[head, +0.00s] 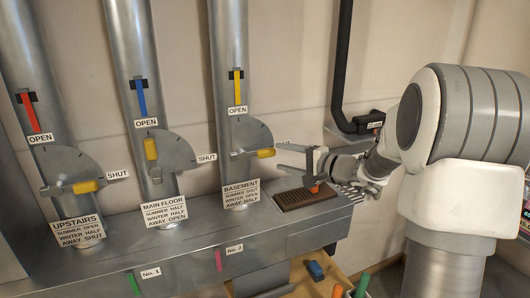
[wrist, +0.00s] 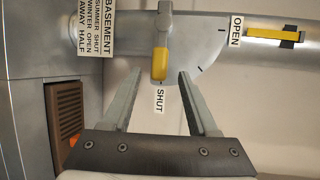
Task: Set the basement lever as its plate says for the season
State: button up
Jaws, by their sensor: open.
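The basement lever's yellow handle (head: 265,153) sticks out to the right from its grey dial on the right-hand pipe. In the wrist view the handle (wrist: 160,64) points at the SHUT label (wrist: 159,101); the OPEN label (wrist: 236,31) is a quarter turn away. The basement plate (head: 241,194) reads summer shut, winter open, away half. My gripper (head: 279,157) is open and empty, just right of the handle. In the wrist view the handle's end appears between the fingertips (wrist: 160,74), with no contact visible. In the head view my gripper hides the basement SHUT label.
The main floor lever (head: 151,149) stands up near OPEN; the upstairs lever (head: 87,187) points at SHUT. Red, blue (head: 142,97) and yellow (head: 238,89) strips hang on the pipes. A brown grate (head: 300,200) lies below my gripper. A black pipe (head: 341,60) runs behind it.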

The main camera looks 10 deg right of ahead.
aim_at(268, 154)
jog(key=x, duration=0.7)
jog(key=shift+w+a+f+p, duration=0.1)
jog(key=shift+w+p, duration=0.1)
jog(key=shift+p, duration=0.15)
grip_shut()
dwell(1.0)
